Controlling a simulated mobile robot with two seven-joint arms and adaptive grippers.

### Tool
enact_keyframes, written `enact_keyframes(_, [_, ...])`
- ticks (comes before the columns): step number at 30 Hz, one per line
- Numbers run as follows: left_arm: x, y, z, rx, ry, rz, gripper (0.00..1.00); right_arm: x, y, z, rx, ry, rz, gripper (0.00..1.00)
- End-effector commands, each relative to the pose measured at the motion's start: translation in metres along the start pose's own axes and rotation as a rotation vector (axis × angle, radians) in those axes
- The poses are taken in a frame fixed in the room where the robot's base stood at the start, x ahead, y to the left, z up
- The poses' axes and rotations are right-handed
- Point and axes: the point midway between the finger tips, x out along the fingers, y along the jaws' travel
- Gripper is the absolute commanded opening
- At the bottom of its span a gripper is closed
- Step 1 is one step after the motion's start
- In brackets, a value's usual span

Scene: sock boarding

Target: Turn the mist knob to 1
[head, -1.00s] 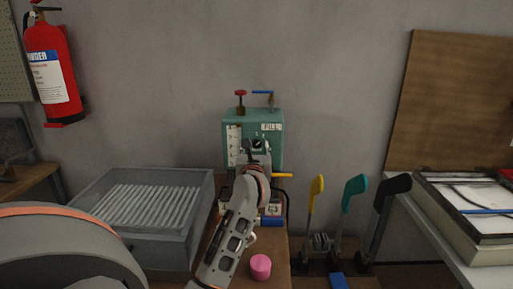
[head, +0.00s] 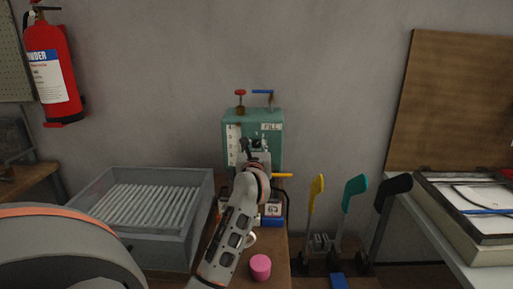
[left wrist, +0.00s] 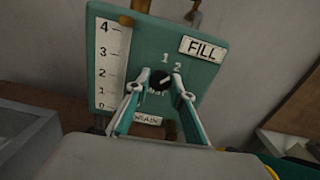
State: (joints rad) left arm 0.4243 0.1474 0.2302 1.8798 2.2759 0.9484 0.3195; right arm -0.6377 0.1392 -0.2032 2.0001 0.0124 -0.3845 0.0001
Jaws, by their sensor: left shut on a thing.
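The mist knob (left wrist: 160,79) is a small black knob on the front of a teal box (head: 266,115). The digits 1 and 2 stand above it in the left wrist view, 1 nearly straight above and 2 up to the right. A light mark on the knob appears to slant up and to the right, but its exact setting is hard to tell. My left gripper (left wrist: 157,82) is shut on the knob, one finger on each side. In the head view the left gripper (head: 252,153) hides part of the box front. My right gripper is not in view.
The box carries a FILL label (left wrist: 203,48), a 0-to-4 scale (left wrist: 107,65) and red (head: 240,93) and blue (head: 263,92) handles on top. A yellow handle (head: 283,175) sticks out at right. A pink cylinder (head: 260,267) and a grey ribbed bin (head: 190,225) stand nearby.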

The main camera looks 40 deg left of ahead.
Motion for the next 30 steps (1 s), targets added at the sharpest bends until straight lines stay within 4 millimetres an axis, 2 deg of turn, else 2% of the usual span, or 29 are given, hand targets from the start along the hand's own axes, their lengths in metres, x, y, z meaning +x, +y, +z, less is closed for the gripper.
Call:
enact_keyframes(10, [0.000,0.000,-0.005,-0.251,0.003,0.002,0.01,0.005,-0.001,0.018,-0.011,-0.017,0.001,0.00])
enact_keyframes(17, [0.000,-0.001,-0.005,-0.447,0.004,0.001,0.01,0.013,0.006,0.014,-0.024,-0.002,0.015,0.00])
enact_keyframes(30, [0.000,-0.002,-0.003,-0.696,0.005,0.001,0.01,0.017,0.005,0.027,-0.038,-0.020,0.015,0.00])
